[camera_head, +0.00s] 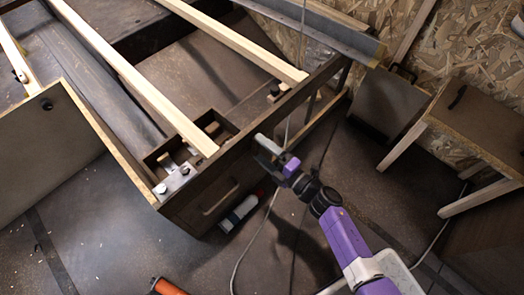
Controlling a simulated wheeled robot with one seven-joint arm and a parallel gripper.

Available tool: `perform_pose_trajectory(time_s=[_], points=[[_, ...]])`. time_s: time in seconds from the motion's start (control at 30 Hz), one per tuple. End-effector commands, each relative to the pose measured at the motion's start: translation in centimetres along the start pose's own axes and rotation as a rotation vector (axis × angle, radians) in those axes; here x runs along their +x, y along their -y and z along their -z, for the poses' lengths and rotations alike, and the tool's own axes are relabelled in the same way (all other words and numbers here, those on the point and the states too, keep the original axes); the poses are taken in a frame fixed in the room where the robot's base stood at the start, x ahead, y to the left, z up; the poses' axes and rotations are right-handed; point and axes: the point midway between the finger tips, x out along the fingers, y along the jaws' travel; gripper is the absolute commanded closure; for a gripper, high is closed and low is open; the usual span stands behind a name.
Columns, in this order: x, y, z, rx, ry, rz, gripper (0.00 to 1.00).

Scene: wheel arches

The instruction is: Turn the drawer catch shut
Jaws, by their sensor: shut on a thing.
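My gripper (264,151), at the end of my purple arm, is at the dark front panel (240,160) of the bench frame, right of the drawer. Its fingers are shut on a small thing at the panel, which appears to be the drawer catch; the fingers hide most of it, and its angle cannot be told. The drawer front (203,209) is dark wood with a pale bar handle (221,198), lower left of my gripper. The drawer looks pushed in, flush or nearly so with the panel.
Pale wooden slats (150,95) run across the frame above. A small open box with metal parts (180,160) sits at its near corner. A bottle-like object (240,211) lies on the floor below my gripper, beside a loose cable (252,240).

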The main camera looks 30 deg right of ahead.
Motion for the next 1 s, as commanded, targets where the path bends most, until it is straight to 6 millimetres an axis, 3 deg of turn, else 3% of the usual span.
perform_pose_trajectory(time_s=[0.33, 0.83, 0.87, 0.93, 1.0], points=[[-0.1, 0.17, 0.09, -0.12, -0.002, 0.002, 0.62], [-0.1, 0.15, 0.09, -0.137, -0.002, 0.003, 0.62], [-0.1, 0.16, 0.1, -0.137, -0.002, 0.003, 0.18], [-0.09, 0.14, 0.09, -0.137, -0.002, 0.003, 0.04], [-0.07, 0.11, 0.07, -0.136, -0.001, 0.002, 0.0]])
